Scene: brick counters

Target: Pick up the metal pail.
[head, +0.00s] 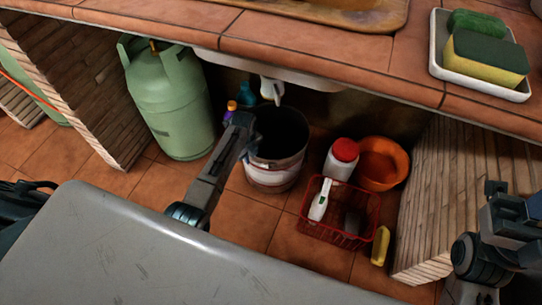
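The metal pail (283,165) stands upright on the tiled floor under the counter, with a dark open top and a pale band low on its side. My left gripper (243,128) reaches in from the left and overlaps the pail's left rim. Its fingers are dark and seen from above, so I cannot tell whether they are open, shut or touching the rim. My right arm's end (500,215) is at the right edge of the head view, well away from the pail, and its finger state is unclear.
A green gas cylinder (168,100) stands left of the pail. The counter edge (300,62) overhangs above. Brick walls flank the space.

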